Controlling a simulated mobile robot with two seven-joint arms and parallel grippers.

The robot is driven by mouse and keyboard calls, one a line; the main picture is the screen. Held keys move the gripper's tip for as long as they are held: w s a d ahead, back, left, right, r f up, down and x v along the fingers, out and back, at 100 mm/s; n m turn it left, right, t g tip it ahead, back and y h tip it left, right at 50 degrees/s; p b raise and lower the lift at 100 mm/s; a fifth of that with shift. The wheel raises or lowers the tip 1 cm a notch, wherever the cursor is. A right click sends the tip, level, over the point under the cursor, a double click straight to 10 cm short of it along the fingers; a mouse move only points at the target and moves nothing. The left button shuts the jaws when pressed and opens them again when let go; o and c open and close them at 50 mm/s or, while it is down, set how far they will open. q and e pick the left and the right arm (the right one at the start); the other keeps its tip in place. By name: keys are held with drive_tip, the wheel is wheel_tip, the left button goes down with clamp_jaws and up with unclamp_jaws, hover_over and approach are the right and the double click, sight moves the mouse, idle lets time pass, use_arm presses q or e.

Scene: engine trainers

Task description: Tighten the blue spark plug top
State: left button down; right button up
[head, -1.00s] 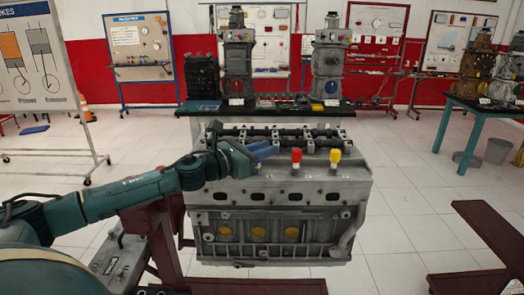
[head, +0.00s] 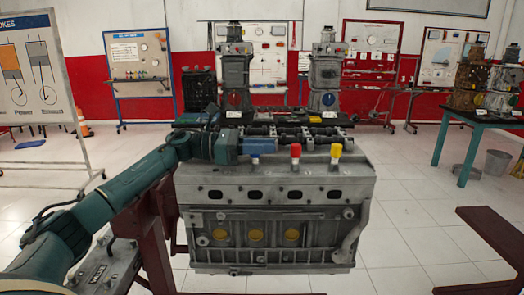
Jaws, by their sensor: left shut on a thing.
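The engine block (head: 275,190) stands in front of me, with a red spark plug top (head: 295,150) and a yellow spark plug top (head: 336,150) upright on its top edge, each on a pale stem. My left gripper (head: 266,146) reaches in from the left, level, in line with these two tops and left of the red one. It is shut at the place of the blue spark plug top. The blue top is mostly hidden, and I cannot tell it apart from the bluish fingers. My right gripper is out of view.
A dark bench (head: 388,113) with two upright engine models stands behind the block. A dark red stand (head: 155,235) holds the block at the left. A teal table (head: 475,113) is at the far right. White floor (head: 410,205) is clear right of the block.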

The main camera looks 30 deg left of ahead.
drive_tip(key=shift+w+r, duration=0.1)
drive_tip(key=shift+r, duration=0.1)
use_arm(q)
drive_tip(key=c, duration=1.2)
unclamp_jaws()
drive_tip(key=shift+c, duration=0.2)
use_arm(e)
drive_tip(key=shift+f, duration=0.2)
use_arm(q)
drive_tip(key=shift+s+a, duration=0.15)
drive_tip(key=shift+a, duration=0.1)
drive_tip(key=b+v, duration=0.4)
drive_tip(key=v, duration=0.8)
drive_tip(key=shift+s+a, duration=0.1)
drive_tip(key=shift+a, duration=0.2)
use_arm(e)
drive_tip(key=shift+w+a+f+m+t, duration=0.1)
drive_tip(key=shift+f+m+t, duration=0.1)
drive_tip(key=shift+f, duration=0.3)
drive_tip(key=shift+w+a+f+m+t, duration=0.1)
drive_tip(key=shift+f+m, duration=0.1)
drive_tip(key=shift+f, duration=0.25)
use_arm(q)
drive_tip(key=shift+c, duration=0.2)
